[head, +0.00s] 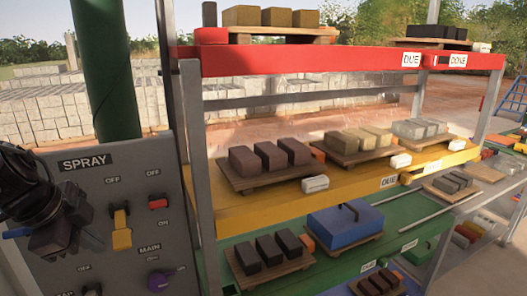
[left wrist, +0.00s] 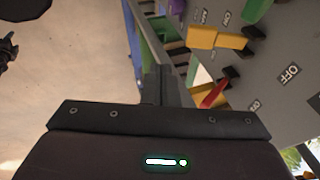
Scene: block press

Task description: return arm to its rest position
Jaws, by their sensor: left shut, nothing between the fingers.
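My left gripper (head: 88,243) is at the far left of the head view, in front of the grey control panel (head: 125,185). In the left wrist view its two dark fingers (left wrist: 160,85) are together with nothing between them. The panel carries a yellow lever (head: 121,230), a red switch (head: 158,203) and a purple knob (head: 158,281). The yellow lever (left wrist: 215,40) also shows in the left wrist view, to the right of the fingers and apart from them. Part of the panel is hidden behind my arm. My right gripper is not in view.
A rack stands right of the panel, with a red shelf (head: 350,58), a yellow shelf (head: 240,212) and a green level (head: 395,222). Pallets of blocks (head: 270,155) rest on it. A blue box (head: 345,224) is low on the rack. A green post (head: 107,70) rises behind the panel.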

